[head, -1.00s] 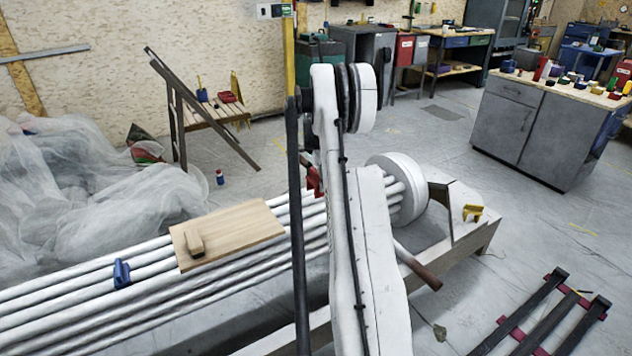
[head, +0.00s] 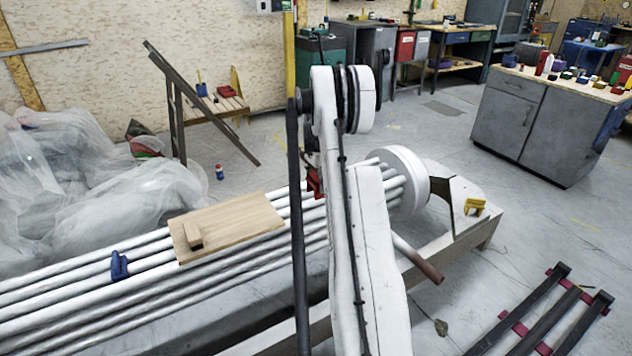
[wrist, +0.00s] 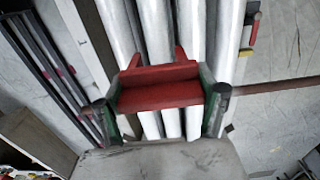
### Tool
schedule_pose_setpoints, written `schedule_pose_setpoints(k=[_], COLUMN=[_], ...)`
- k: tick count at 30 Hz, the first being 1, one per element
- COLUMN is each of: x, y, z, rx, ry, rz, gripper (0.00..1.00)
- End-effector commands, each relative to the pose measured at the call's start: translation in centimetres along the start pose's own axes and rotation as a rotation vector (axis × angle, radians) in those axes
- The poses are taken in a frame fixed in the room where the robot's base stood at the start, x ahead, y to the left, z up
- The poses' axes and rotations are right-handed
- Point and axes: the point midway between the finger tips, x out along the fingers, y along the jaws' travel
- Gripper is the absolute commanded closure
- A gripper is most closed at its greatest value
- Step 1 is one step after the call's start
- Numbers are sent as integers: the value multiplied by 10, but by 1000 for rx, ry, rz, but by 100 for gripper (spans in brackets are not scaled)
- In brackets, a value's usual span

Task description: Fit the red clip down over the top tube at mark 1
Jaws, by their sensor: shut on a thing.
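The red clip (wrist: 158,90) is held between the two green-sided fingers of my gripper (wrist: 160,97) in the wrist view. Its two prongs point toward the white tubes (wrist: 190,35), and it lies across several of them. I cannot tell whether it touches a tube. In the head view a small part of the red clip (head: 314,183) shows beside my arm, close to the tubes (head: 70,300) near their right end; my arm hides the rest. I cannot make out mark 1.
A wooden board (head: 245,222) with a small block lies across the tubes. A blue clip (head: 119,265) sits on the tubes left of it. A white round end piece (head: 410,180) stands at the tubes' right end, with a yellow clip (head: 475,207) on the bench beyond.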

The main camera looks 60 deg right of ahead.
Motion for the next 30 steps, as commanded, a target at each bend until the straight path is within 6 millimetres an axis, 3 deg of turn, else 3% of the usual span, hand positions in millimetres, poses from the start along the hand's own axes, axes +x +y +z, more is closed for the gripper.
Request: schedule_pose_setpoints(k=[30], x=[54], y=[0], z=[0], rx=[0], ry=[0], rz=[0], gripper=[60])
